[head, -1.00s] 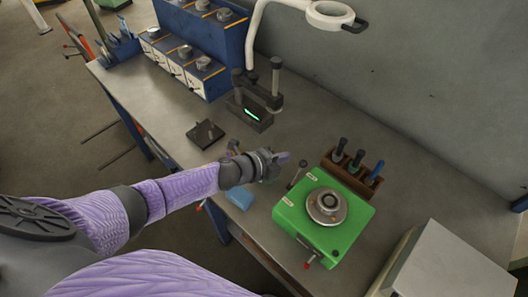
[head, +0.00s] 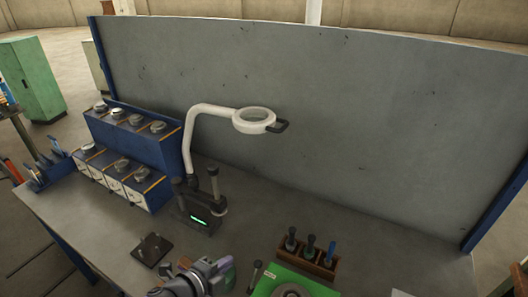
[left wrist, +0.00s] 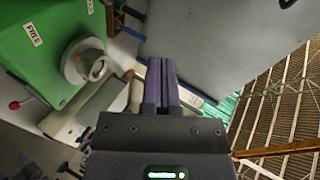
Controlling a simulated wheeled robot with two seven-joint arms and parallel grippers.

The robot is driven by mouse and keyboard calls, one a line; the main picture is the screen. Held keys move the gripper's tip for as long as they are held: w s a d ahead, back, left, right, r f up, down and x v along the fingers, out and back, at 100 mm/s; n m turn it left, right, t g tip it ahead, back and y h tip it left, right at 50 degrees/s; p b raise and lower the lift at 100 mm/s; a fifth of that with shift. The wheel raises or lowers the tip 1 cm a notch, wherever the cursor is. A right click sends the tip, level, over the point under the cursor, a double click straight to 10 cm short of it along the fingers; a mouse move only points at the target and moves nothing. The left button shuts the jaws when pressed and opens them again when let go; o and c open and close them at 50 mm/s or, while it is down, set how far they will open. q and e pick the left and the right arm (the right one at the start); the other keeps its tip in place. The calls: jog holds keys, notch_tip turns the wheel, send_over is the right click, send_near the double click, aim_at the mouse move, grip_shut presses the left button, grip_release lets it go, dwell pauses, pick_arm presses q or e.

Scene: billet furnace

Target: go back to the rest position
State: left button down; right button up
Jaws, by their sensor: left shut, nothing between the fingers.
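My left gripper (head: 222,270) is at the bottom of the head view, above the bench and left of the green box. In the left wrist view its two purple fingers (left wrist: 161,85) are together, with nothing between them. The green box (head: 295,284) is cut off by the bottom edge of the head view. In the left wrist view the green box (left wrist: 30,50) shows at the upper left, with a round metal part on it. My right gripper is not in view.
A wooden rack (head: 308,263) with several handled tools stands behind the green box. A dark device with a lit display (head: 199,216), a magnifier lamp (head: 254,120), a dark plate (head: 151,250) and blue drawer units (head: 130,145) are on the bench. A grey panel (head: 330,110) rises behind.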

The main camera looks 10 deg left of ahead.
pick_arm(q)
jog(key=s+r+n+g+y, duration=0.3)
jog(key=s+n+g+y, duration=0.4)
jog(key=s+n, duration=1.35)
notch_tip(320, 180, down, 31)
jog(key=s+m+g+b, duration=0.1)
jog(key=s+g+b, duration=0.1)
jog(key=b, duration=1.1)
jog(key=s+a+f+b, duration=0.1)
jog(key=s+f+b, duration=0.3)
jog(key=f, duration=0.4)
jog(key=s+a+f+g+b, duration=0.1)
jog(key=s+f+b, duration=0.3)
jog(key=f, duration=0.4)
jog(key=s+a+f+g+b, duration=0.1)
jog(key=s+f+b, duration=0.3)
jog(key=f, duration=0.3)
jog(key=shift+s+a+f+m+h, duration=0.3)
jog(key=shift+s+f+m, duration=0.1)
jog(key=shift+s, duration=0.5)
